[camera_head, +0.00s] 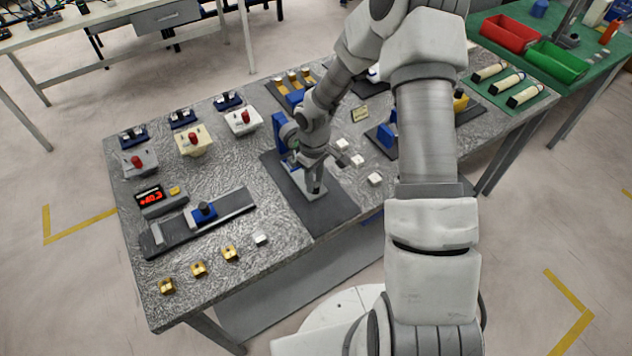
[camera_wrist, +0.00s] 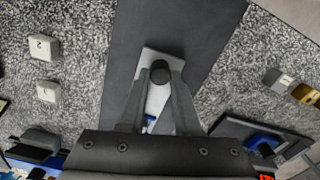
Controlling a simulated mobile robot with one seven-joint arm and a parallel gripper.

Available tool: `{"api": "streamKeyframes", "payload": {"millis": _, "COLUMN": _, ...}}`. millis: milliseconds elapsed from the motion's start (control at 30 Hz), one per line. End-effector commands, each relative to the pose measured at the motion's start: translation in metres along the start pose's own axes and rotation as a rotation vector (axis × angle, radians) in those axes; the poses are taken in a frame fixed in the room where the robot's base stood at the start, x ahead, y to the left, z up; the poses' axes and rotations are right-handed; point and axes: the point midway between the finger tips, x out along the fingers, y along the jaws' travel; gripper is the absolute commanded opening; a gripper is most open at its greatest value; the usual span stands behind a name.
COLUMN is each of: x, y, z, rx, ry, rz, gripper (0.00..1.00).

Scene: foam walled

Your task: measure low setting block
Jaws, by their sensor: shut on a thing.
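My gripper (camera_head: 315,190) points down over a dark mat (camera_head: 343,205) in the middle of the table. In the wrist view its fingers (camera_wrist: 162,82) are shut on a black-knobbed piece (camera_wrist: 161,102) with a light grey, flat base. The base lies over the mat; I cannot tell whether it touches. Small white blocks (camera_head: 375,179) sit right of the mat; in the wrist view one block (camera_wrist: 40,48) is marked 2. Another white block (camera_head: 260,239) is at the front edge. I cannot tell which is the low setting block.
A red digital display (camera_head: 149,197) stands at the left, by a dark rail (camera_head: 235,205) with a blue carriage (camera_head: 204,212). Several brass blocks (camera_head: 198,269) line the front edge. Red-knobbed boxes (camera_head: 193,140) and a blue stand (camera_head: 279,125) are farther back.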

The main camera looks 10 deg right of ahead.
Motion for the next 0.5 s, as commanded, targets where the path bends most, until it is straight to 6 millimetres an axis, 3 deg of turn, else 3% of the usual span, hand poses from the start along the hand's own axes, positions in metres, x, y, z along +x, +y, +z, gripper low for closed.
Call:
{"api": "streamKeyframes", "payload": {"millis": 133, "x": -0.0025, "y": 0.0021, "z": -0.0057, "rx": -0.001, "ry": 0.016, "rz": 0.006, "gripper": 0.00}}
{"api": "streamKeyframes", "payload": {"millis": 167, "x": -0.0026, "y": 0.0021, "z": -0.0058, "rx": -0.001, "ry": 0.016, "rz": 0.006, "gripper": 0.35}}
{"api": "streamKeyframes", "payload": {"millis": 300, "x": -0.0022, "y": 0.0017, "z": -0.0048, "rx": -0.001, "ry": 0.014, "rz": 0.005, "gripper": 0.60}}
{"api": "streamKeyframes", "payload": {"millis": 500, "x": -0.0016, "y": 0.0013, "z": -0.0035, "rx": 0.000, "ry": 0.010, "rz": 0.004, "gripper": 0.61}}
